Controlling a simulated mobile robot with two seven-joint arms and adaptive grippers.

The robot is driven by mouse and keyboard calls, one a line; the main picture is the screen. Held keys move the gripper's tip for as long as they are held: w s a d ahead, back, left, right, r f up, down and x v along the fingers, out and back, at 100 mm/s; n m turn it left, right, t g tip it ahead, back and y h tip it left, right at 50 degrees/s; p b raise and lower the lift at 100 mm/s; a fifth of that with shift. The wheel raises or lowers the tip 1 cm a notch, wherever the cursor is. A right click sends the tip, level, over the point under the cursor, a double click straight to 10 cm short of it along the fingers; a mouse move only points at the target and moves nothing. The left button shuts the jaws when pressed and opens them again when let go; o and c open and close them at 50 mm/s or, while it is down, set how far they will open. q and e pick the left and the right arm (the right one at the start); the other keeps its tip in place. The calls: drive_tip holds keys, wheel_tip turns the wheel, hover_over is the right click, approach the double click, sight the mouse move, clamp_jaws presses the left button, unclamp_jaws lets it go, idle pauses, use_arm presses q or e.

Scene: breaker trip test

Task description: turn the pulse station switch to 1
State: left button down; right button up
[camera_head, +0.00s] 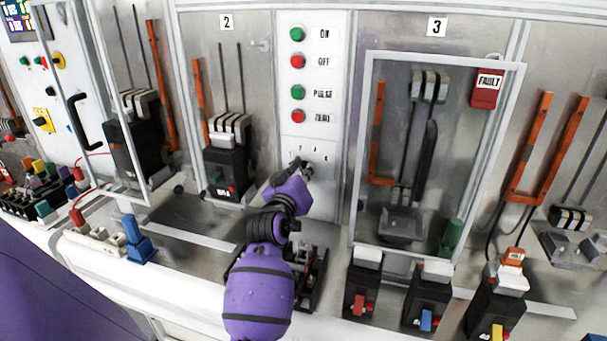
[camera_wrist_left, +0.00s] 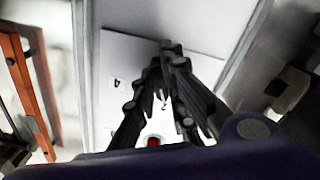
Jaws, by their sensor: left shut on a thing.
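The white pulse station panel (camera_head: 312,125) stands in the middle of the head view. Green and red buttons marked ON, OFF, PULSE and ZERO run down it. The switch is below them, among small marks that are too small to read surely. My left gripper (camera_head: 304,167) reaches up to it from below and is shut on the switch. The fingers hide the switch, so I cannot tell its setting. In the left wrist view the fingers of my left gripper (camera_wrist_left: 168,55) come together against the white panel (camera_wrist_left: 112,50). My right gripper is not in view.
A clear-framed door (camera_head: 368,120) marked 3 is right of the panel, with a red FAULT tag (camera_head: 485,95). A black breaker (camera_head: 228,165) stands left of the panel. Several breakers with coloured parts line the front ledge. A blue block (camera_head: 138,240) sits at left.

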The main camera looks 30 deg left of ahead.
use_arm(q)
drive_tip(key=shift+f+n, duration=0.1)
drive_tip(key=shift+n, duration=3)
drive_tip(key=c, duration=1.7)
unclamp_jaws()
drive_tip(key=shift+s, duration=0.1)
drive_tip(key=v, duration=1.2)
